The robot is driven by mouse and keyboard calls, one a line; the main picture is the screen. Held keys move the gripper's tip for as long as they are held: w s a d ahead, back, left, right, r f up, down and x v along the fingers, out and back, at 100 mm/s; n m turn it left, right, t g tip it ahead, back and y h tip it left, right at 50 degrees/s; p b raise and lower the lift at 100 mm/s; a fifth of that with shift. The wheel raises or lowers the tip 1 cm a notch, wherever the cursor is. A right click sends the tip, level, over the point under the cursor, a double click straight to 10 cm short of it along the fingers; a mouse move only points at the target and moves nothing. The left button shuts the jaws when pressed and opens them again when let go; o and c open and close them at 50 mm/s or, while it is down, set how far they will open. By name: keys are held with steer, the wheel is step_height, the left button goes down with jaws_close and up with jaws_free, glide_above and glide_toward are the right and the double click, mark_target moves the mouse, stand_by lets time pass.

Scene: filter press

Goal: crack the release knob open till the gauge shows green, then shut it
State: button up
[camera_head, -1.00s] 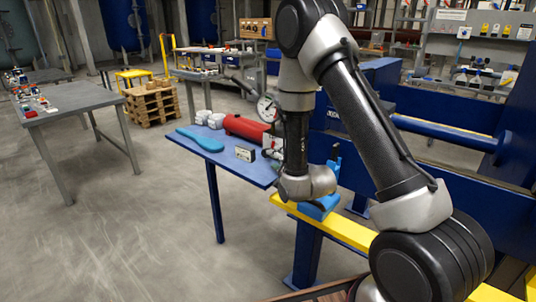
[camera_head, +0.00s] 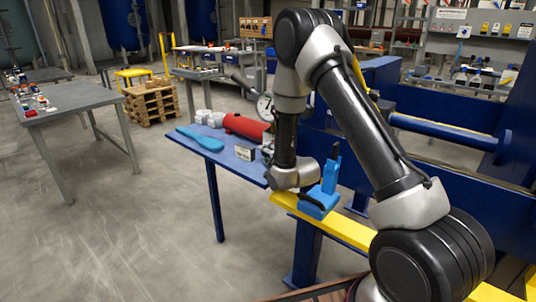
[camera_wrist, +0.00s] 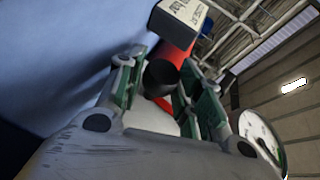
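The black knob (camera_wrist: 161,76) shows in the wrist view at the near end of the red cylinder (camera_wrist: 174,55). My gripper (camera_wrist: 160,68) is open, its two green-padded fingers apart on either side of the knob; I cannot tell whether either touches it. The white-faced gauge (camera_wrist: 258,133) is at the right of the wrist view, partly cut by my gripper; its needle and colour zone cannot be read. In the head view the red cylinder (camera_head: 243,126) lies on the blue table and the gauge (camera_head: 264,106) stands behind it, partly hidden by my arm.
A small labelled block (camera_head: 244,153) stands on the blue table (camera_head: 228,160) near the cylinder; it also shows in the wrist view (camera_wrist: 180,14). A blue paddle-shaped thing (camera_head: 200,139) lies to the left. A blue bracket (camera_head: 318,201) sits on the yellow rail (camera_head: 350,231), close beside my wrist.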

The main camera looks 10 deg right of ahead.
steer(key=c, duration=0.4)
steer(key=shift+w+r+g, duration=0.1)
steer(key=shift+r+g, duration=0.1)
steer(key=shift+g, duration=0.3)
steer(key=shift+n+g+h, duration=0.4)
steer(key=shift+g, duration=0.1)
steer(key=o, duration=0.7)
steer(key=v, duration=1.2)
steer(key=shift+a, duration=0.1)
